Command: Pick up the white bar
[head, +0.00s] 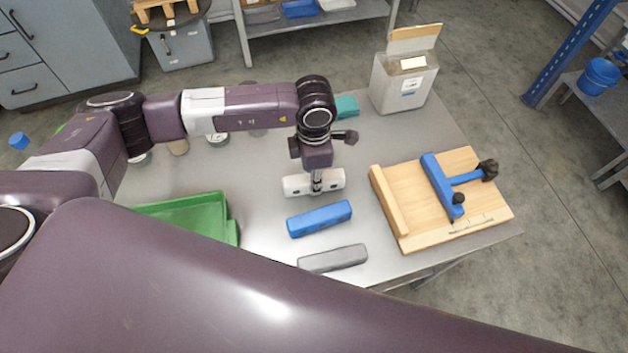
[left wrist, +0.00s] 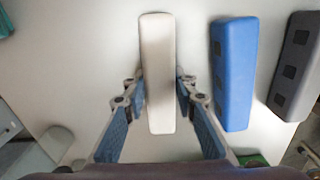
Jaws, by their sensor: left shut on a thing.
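The white bar (head: 298,186) lies crosswise on the grey metal table, behind the blue bar in the head view. My left gripper (head: 316,184) reaches down from above and is shut on the white bar near its middle. In the left wrist view the white bar (left wrist: 157,60) runs lengthwise between the two blue-padded fingers (left wrist: 158,92), one on each long side. I cannot tell whether the bar is lifted off the table. My right gripper is in neither view.
A blue bar (head: 320,218) and a grey bar (head: 333,258) lie in front. A green tray (head: 195,209) is at left. A wooden board (head: 408,195) with a blue clamp (head: 440,185) is at right. A grey hopper box (head: 403,88) stands at the back.

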